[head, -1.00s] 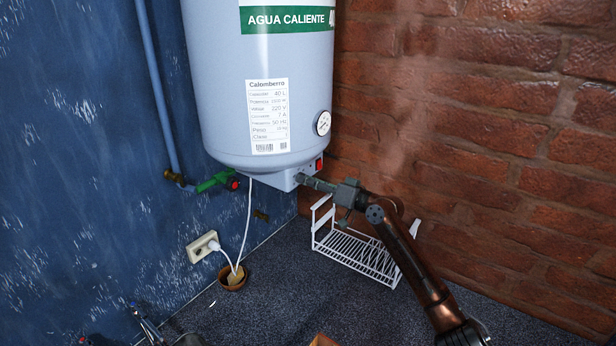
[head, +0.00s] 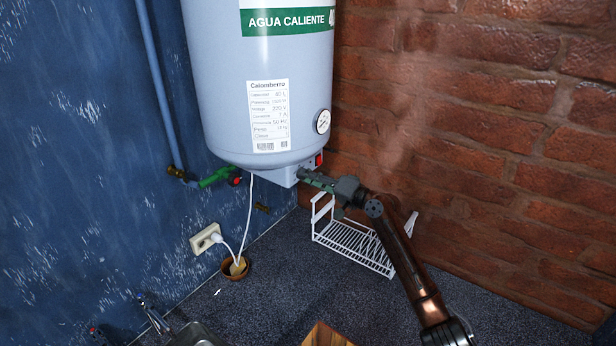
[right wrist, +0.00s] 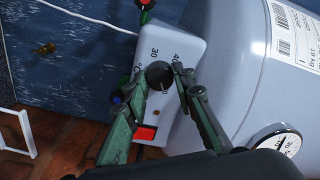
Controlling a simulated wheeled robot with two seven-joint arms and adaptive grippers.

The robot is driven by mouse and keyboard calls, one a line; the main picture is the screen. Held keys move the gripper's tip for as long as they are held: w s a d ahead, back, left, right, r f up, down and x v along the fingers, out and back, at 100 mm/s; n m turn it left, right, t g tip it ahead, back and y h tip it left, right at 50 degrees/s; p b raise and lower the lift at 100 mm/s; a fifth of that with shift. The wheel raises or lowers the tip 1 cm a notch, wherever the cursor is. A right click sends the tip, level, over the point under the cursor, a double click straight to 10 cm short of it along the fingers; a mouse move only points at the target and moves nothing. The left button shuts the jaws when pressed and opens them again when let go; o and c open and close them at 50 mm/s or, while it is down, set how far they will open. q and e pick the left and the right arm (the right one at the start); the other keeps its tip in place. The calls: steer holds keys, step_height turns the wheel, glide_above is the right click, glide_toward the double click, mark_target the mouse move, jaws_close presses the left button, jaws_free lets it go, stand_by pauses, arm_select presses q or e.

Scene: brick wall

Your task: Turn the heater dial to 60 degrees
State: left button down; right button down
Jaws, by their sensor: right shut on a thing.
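The white water heater (head: 262,90) hangs on the blue wall, with a small control box (head: 276,175) under it. The black dial (right wrist: 158,76) is on the box face in the right wrist view, with the marks 30 and 40 beside it. The dial's pointer angle is too small to read. My right gripper (head: 305,174) is at the box. In the right wrist view my right gripper (right wrist: 160,73) has one finger on each side of the dial and is shut on it. The dial is hidden by the gripper in the head view. My left gripper is not in view.
A red switch (right wrist: 146,133) is on the box close to the fingers. A round gauge (head: 323,122) is on the tank. A white wire rack (head: 350,245) stands on the dark counter below my right arm. A green valve (head: 215,177) and white cable (head: 248,205) are at the left.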

steer(key=c, duration=1.6)
jaws_free()
steer(key=v, duration=1.2)
steer(key=shift+w, duration=0.1)
